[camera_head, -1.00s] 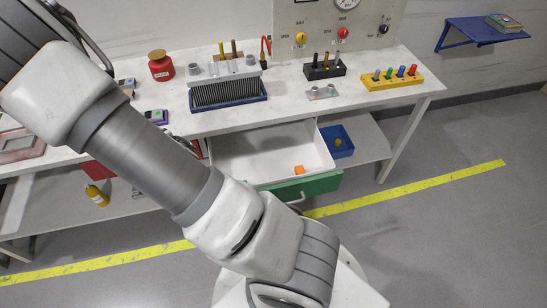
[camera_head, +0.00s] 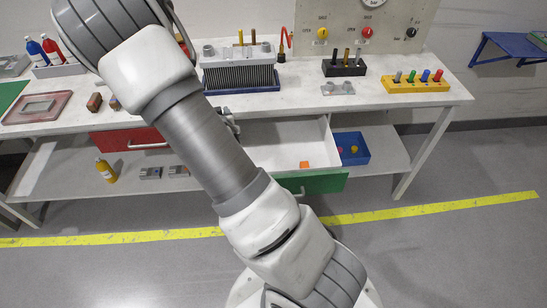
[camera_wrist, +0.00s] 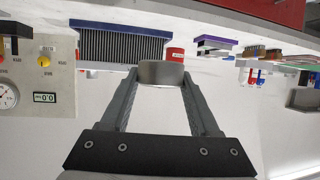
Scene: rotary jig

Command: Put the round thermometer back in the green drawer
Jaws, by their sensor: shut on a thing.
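My gripper (camera_wrist: 160,80) is shut on a round, pale grey metal piece, the round thermometer (camera_wrist: 161,70), held between the fingertips in the wrist view. Its dial face does not show. In the head view my arm hides most of the gripper; only a small dark part shows beside the forearm above the drawer's left end. The green drawer (camera_head: 318,183) is pulled open under the bench. Its white inside is partly hidden by my arm. A small orange block (camera_head: 304,164) lies inside near the front.
A blue bin (camera_head: 351,149) stands right of the drawer on the lower shelf. A finned block (camera_head: 239,75), a black holder (camera_head: 343,68) and a yellow holder (camera_head: 415,86) stand on the bench above. A red drawer (camera_head: 115,140) is at the left. The drawer's middle looks clear.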

